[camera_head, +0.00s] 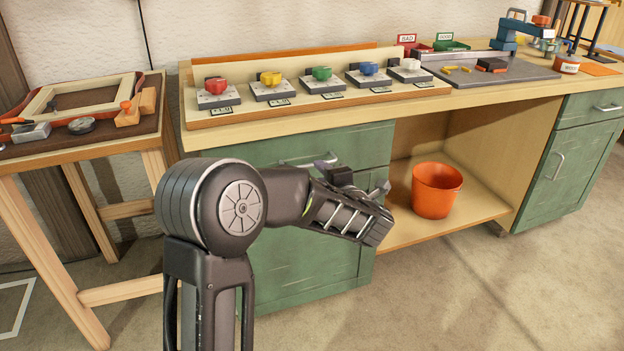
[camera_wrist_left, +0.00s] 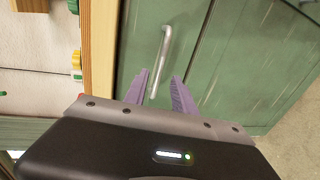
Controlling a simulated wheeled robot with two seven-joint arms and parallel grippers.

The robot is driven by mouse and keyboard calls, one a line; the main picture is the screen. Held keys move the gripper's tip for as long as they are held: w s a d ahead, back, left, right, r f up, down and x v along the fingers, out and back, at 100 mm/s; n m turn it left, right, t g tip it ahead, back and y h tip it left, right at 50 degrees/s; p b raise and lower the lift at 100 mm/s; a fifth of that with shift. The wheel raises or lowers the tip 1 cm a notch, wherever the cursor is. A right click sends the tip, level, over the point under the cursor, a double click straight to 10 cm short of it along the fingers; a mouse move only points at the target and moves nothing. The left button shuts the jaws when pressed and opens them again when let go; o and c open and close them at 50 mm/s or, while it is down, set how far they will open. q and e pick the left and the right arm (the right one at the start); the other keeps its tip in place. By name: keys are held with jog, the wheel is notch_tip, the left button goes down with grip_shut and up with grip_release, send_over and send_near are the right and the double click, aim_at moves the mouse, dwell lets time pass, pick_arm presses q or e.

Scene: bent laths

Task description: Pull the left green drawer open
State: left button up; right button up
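The left green drawer (camera_head: 265,150) is the top front of the left cabinet, under the bench top. It looks closed. In the head view its bar handle is partly hidden by my left arm and gripper. In the left wrist view the silver handle (camera_wrist_left: 165,45) runs along the green drawer front (camera_wrist_left: 195,30), and its near end shows between my fingers. My left gripper (camera_head: 354,175) is in front of the drawer. Its purple fingers are apart in the left wrist view (camera_wrist_left: 161,80), with nothing clamped. I cannot tell how far the fingertips reach around the handle. My right gripper is not in view.
The wooden bench top (camera_head: 290,119) overhangs the drawer and carries a board with several coloured knobs. An orange bucket (camera_head: 436,190) stands on the open shelf to the right. A wooden side table (camera_head: 100,143) stands at the left. Floor at the lower right is clear.

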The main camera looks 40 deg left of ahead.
pick_arm(q)
jog(key=shift+b+x, duration=0.55)
jog(key=shift+x, duration=3.35)
jog(key=shift+c, duration=0.2)
grip_shut()
